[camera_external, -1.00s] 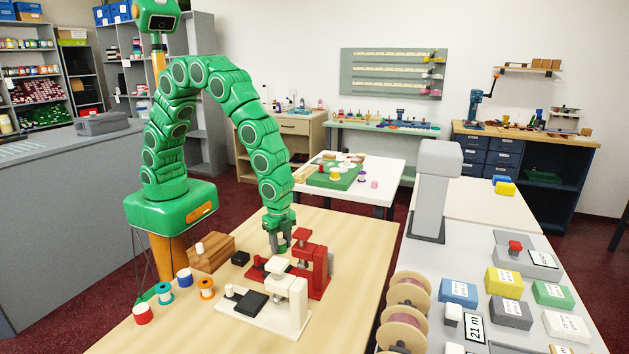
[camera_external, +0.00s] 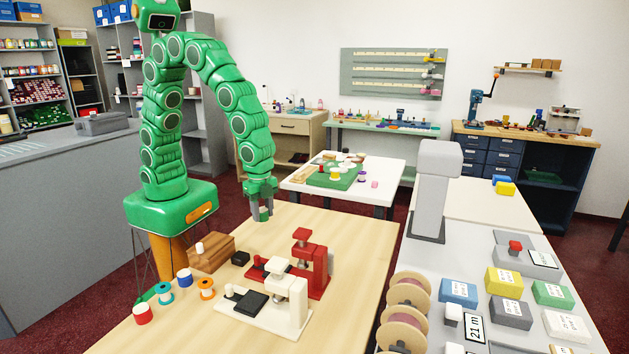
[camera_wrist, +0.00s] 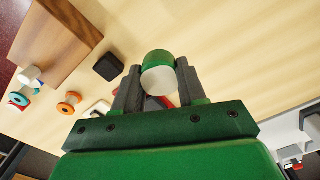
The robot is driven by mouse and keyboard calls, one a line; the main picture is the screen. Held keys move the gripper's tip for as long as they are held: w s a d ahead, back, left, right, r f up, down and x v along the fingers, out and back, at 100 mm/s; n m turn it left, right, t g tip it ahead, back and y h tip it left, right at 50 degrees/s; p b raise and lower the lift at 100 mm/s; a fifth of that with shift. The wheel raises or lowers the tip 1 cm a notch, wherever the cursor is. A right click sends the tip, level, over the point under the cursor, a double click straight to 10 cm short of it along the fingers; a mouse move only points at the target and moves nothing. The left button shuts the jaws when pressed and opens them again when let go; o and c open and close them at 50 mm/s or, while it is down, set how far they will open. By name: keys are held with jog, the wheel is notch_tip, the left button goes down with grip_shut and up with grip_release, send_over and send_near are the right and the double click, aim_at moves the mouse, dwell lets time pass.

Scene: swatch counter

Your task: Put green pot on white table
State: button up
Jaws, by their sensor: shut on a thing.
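My gripper (camera_external: 261,208) is shut on the green pot (camera_wrist: 157,58), which shows in the wrist view between the two grey fingers (camera_wrist: 155,90). The pot has a green rim or side and a pale round face. In the external view the pot is hard to make out between the fingers. My gripper hangs above the far part of the wooden table, clear of its surface. The white table (camera_external: 376,195) stands beyond, to the right of my gripper, with a green board and small items on it.
On the wooden table (camera_external: 345,240) stand a red press (camera_external: 315,265), a white press (camera_external: 285,305), a wooden block (camera_external: 208,252) and several thread spools (camera_external: 143,313). A grey counter (camera_external: 425,265) with labelled boxes lies to the right.

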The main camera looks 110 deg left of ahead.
jog(key=s+r, duration=0.3)
jog(key=s, duration=0.4)
jog(key=w+a+f+n, duration=0.2)
jog(key=w+a, duration=0.1)
jog(key=w, duration=0.5)
jog(key=w+a+f+n, duration=0.2)
jog(key=w+a+n, duration=0.1)
jog(key=w, duration=0.6)
jog(key=shift+a+f, duration=0.15)
jog(key=shift+f, duration=0.15)
